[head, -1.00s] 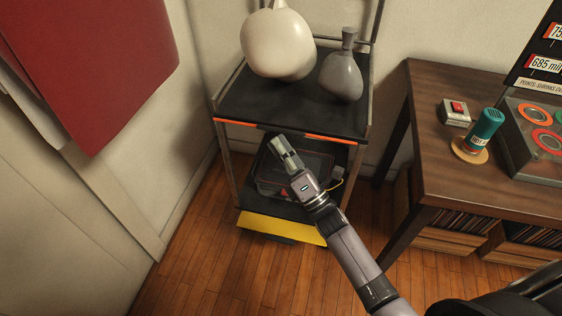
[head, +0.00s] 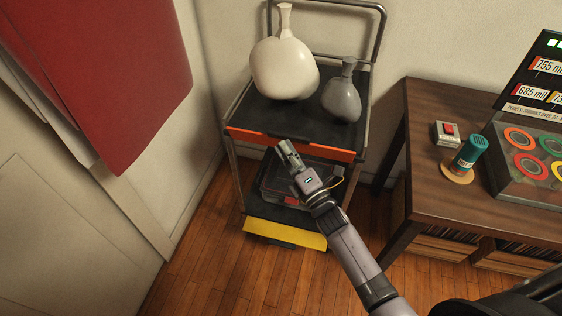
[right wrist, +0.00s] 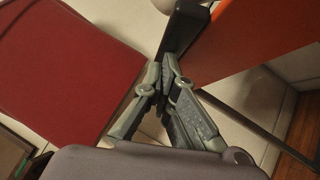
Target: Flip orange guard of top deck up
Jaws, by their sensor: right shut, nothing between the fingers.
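The orange guard (head: 335,153) is a long band along the front edge of the cart's dark top deck (head: 300,115). A dark tab (head: 278,136) sits at the middle of its upper edge. My right gripper (head: 285,147) is shut and empty, in front of the guard's middle and just below the tab. In the right wrist view the orange guard (right wrist: 250,40) fills the upper right, and the dark tab (right wrist: 185,25) is at the fingertips (right wrist: 168,68). I cannot tell whether they touch. My left gripper is not in view.
A cream vase (head: 284,70) and a grey vase (head: 342,95) stand on the top deck. A yellow guard (head: 285,234) is at the lower deck, which holds a dark case (head: 270,180). A wooden table (head: 425,170) stands right; a red hanging panel (head: 120,80) is left.

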